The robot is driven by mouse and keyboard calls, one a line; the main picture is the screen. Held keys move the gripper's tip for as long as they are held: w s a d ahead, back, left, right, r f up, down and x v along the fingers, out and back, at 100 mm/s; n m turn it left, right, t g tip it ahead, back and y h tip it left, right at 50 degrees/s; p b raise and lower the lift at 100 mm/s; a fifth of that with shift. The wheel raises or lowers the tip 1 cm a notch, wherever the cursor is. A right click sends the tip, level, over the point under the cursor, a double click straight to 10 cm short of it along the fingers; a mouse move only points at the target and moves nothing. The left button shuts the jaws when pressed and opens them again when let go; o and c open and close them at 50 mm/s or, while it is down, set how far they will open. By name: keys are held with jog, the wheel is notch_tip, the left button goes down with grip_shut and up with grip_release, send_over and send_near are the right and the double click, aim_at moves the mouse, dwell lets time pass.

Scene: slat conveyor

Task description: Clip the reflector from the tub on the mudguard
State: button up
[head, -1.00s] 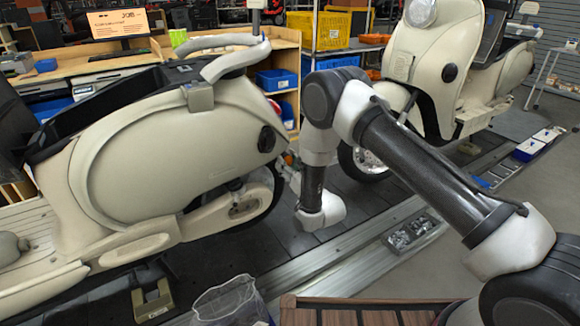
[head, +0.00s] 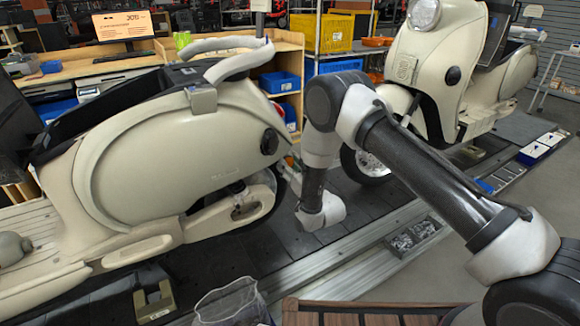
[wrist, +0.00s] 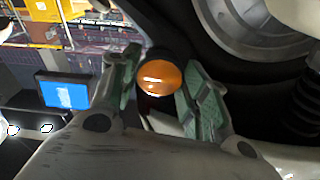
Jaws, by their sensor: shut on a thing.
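In the wrist view, my gripper (wrist: 160,90) has its green-padded fingers closed around a round orange reflector (wrist: 160,77). A black arch and a wheel (wrist: 275,25) are close by at the upper right of that view. I cannot tell whether the reflector touches the mudguard. In the head view, my arm reaches down to the rear of the near cream scooter (head: 165,160), by its rear wheel. The fingers and reflector are mostly hidden there. A clear tub (head: 230,303) stands at the bottom edge; its contents are hard to make out.
A second cream scooter (head: 440,70) stands beyond my arm at the right. A wooden bench (head: 285,42) with blue bins is behind the near scooter. A slatted wooden surface (head: 350,312) lies at the bottom. A metal rail (head: 350,275) runs along the conveyor.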

jog(key=shift+w, duration=0.1)
jog(key=o, duration=1)
